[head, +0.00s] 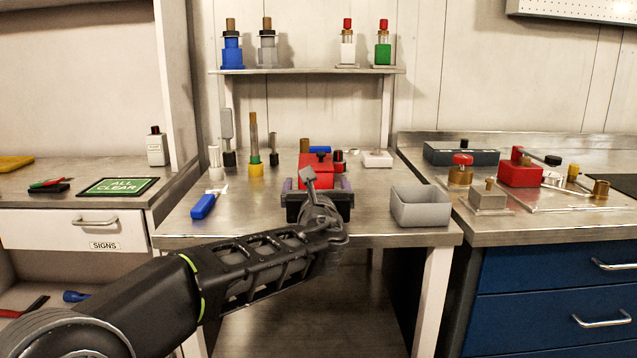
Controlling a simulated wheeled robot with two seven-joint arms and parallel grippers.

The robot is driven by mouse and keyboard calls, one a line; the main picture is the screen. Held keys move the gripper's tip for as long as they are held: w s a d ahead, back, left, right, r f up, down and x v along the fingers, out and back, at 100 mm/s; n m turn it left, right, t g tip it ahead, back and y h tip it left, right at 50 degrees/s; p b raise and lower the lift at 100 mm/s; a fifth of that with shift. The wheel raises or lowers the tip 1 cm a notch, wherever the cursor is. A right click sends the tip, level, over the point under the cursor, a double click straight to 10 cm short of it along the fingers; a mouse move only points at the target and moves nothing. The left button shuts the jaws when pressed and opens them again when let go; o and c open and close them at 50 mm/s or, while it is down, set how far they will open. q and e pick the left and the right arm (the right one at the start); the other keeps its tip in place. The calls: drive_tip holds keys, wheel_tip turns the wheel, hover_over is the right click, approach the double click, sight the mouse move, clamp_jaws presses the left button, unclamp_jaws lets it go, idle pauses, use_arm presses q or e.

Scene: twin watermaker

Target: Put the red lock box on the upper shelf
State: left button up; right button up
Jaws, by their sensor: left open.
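A red box (309,160), which looks like the red lock box, stands on the middle steel table (260,228). Its lower front is hidden by my left gripper (317,184). The gripper is open, with one finger on each side in front of the box. I cannot tell whether the fingers touch it. The upper shelf (306,71) is above the back of this table. It holds a blue bottle-like item (232,52), a grey one (267,50), a white one (347,48) and a green one (383,50). My right gripper is not in view.
The upper shelf's middle is free. A grey bin (420,208) stands right of my gripper; a blue-handled brush (205,205) lies left. Several upright tools stand behind, including a yellow-based one (256,170). Another red box (520,174) is on the right counter (500,228).

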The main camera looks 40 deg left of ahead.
use_arm(q)
drive_tip(key=x, duration=0.5)
drive_tip(key=shift+a+f+b, duration=0.1)
drive_tip(key=shift+b, duration=0.2)
drive_tip(key=shift+c, duration=0.3)
clamp_jaws()
idle(0.8)
